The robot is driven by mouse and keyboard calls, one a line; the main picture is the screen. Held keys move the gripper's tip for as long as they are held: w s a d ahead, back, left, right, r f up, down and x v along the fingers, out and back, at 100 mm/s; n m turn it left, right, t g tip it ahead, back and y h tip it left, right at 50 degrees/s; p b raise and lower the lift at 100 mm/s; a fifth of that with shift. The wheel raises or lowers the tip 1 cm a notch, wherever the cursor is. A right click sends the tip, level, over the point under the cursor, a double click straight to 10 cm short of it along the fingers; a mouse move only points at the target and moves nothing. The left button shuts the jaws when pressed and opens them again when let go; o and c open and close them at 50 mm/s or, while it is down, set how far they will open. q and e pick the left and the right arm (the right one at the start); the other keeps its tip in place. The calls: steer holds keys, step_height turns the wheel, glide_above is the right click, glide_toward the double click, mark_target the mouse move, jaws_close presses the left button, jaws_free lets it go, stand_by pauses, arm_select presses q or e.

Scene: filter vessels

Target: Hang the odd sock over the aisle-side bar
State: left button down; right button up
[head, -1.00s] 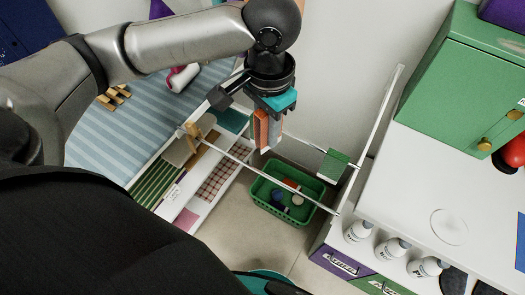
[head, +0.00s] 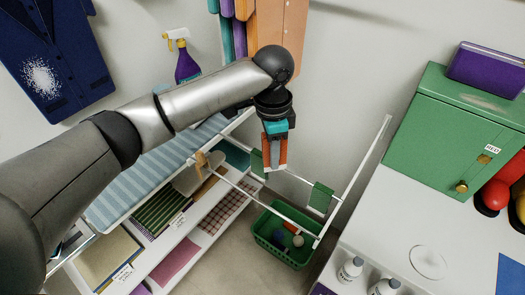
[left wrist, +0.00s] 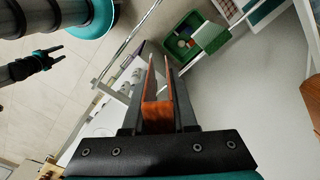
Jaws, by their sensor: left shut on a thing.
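My left gripper (head: 273,166) points down above the far end of the drying rack and is shut on a rust-orange cloth, seemingly the odd sock (head: 283,152). In the left wrist view the sock (left wrist: 157,115) sits between the dark fingers. The rack's near white bar (head: 270,207) is below and in front of the gripper, apart from the sock. Green cloths hang on the far bar: one at its right (head: 320,197), another partly behind the gripper (head: 257,162). My right gripper (left wrist: 57,56) shows empty, its fingers apart, in the left wrist view.
A green basket (head: 268,238) with small items stands on the floor below the bars. A shelf with folded cloths (head: 160,213) is left of it. A white counter (head: 400,235) with bottles and a green cabinet (head: 450,135) stands right.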

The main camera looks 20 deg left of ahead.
mark_target(283, 158)
arm_select(q)
steer(key=m+p, duration=0.1)
steer(key=m, duration=0.1)
steer(key=w+d+f+m+p, duration=0.1)
steer(key=m, duration=0.2)
steer(key=w+f+m+p, duration=0.1)
steer(key=m, duration=0.1)
steer(key=shift+w+d+f+p, duration=0.25)
steer(key=shift+d+p, duration=0.1)
steer(key=shift+d, duration=0.05)
steer(key=shift+w+f+m+p, duration=0.1)
steer(key=shift+f+m+p, duration=0.4)
steer(key=shift+m, duration=0.8)
steer(key=shift+s+a+p, duration=0.5)
steer(key=shift+s+p, duration=0.4)
steer(key=shift+s, duration=0.45)
steer(key=shift+s+a+p, duration=0.45)
steer(key=shift+s+p, duration=0.45)
steer(key=shift+s, duration=0.5)
steer(key=shift+s+a+p, duration=0.5)
steer(key=shift+s+p, duration=0.4)
steer(key=shift+s, duration=0.45)
steer(key=shift+s+f, duration=0.15)
steer(key=shift+f, duration=0.1)
step_height(283, 158, down, 12)
steer(key=b, duration=0.8)
steer(key=shift+f, duration=0.25)
